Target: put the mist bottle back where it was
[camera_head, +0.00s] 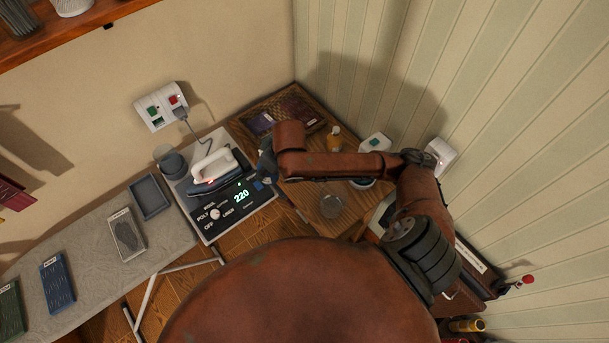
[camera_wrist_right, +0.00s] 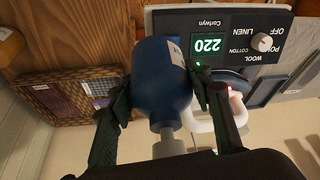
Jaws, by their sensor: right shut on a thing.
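The mist bottle (camera_wrist_right: 160,72) is a dark blue bottle with a pale label and a whitish top. In the right wrist view, my right gripper (camera_wrist_right: 162,98) is shut around its body, one finger on each side. In the head view, my right gripper (camera_head: 266,168) is beside the right edge of the iron station (camera_head: 208,233), and the bottle is mostly hidden there. I cannot tell whether the bottle touches a surface. My left gripper is in neither view.
The iron (camera_head: 212,172) sits on the station, with a red light and a "220" display. A grey cup (camera_head: 171,161) and tray (camera_head: 150,197) stand to its left.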

